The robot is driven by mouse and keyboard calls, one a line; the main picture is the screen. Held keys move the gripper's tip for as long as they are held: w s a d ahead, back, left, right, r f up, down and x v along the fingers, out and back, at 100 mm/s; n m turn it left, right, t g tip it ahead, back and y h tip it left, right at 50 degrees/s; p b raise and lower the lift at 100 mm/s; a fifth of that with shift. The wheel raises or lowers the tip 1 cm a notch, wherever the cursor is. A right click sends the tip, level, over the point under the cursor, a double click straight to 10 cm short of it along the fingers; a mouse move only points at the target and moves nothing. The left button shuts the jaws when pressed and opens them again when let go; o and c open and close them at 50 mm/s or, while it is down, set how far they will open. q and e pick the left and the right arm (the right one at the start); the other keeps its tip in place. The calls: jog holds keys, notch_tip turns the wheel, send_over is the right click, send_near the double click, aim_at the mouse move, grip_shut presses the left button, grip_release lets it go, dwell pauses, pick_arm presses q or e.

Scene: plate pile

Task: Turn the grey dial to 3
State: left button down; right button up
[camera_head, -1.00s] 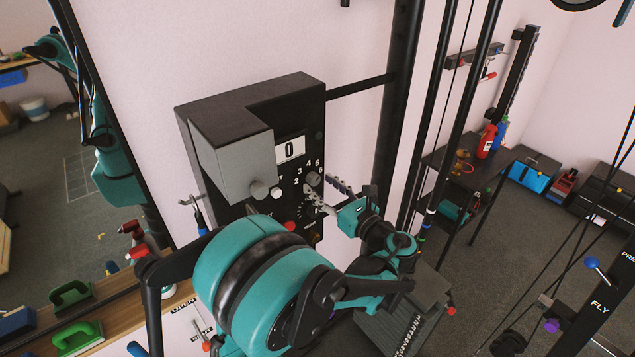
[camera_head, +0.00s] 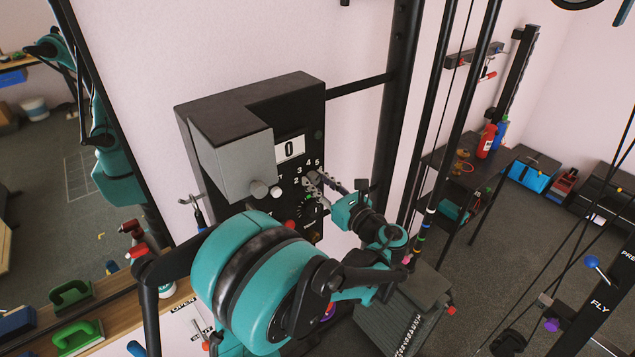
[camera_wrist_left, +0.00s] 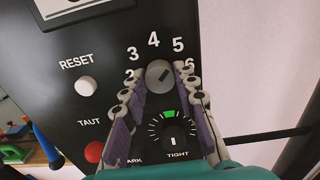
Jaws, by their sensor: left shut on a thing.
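The grey dial (camera_wrist_left: 160,76) is on the dark panel of a wall box, with the numbers 3, 4, 5 and 6 around its upper side. A short dark mark on its face seems to slant toward the upper right. My left gripper (camera_wrist_left: 160,88) has one finger on each side of the dial and is shut on it. In the head view the left gripper (camera_head: 318,184) reaches the panel from the lower right and partly covers the dial. My right gripper is not in view.
A white RESET button (camera_wrist_left: 85,86) and a red TAUT button (camera_wrist_left: 93,151) sit left of the dial. A gauge (camera_wrist_left: 173,136) with a green band is just below. A black post (camera_head: 395,110) stands right of the box.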

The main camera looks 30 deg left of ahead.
pick_arm(q)
jog(key=n+b, duration=0.1)
jog(key=n, duration=0.2)
jog(key=shift+n, duration=0.4)
jog(key=n+b, duration=0.1)
jog(key=n, duration=0.3)
jog(key=shift+n, duration=0.3)
jog(key=n+b, duration=0.1)
jog(key=n, duration=0.3)
jog(key=shift+n, duration=2.5)
jog(key=c, duration=1.2)
grip_release()
jog(key=shift+o, duration=0.2)
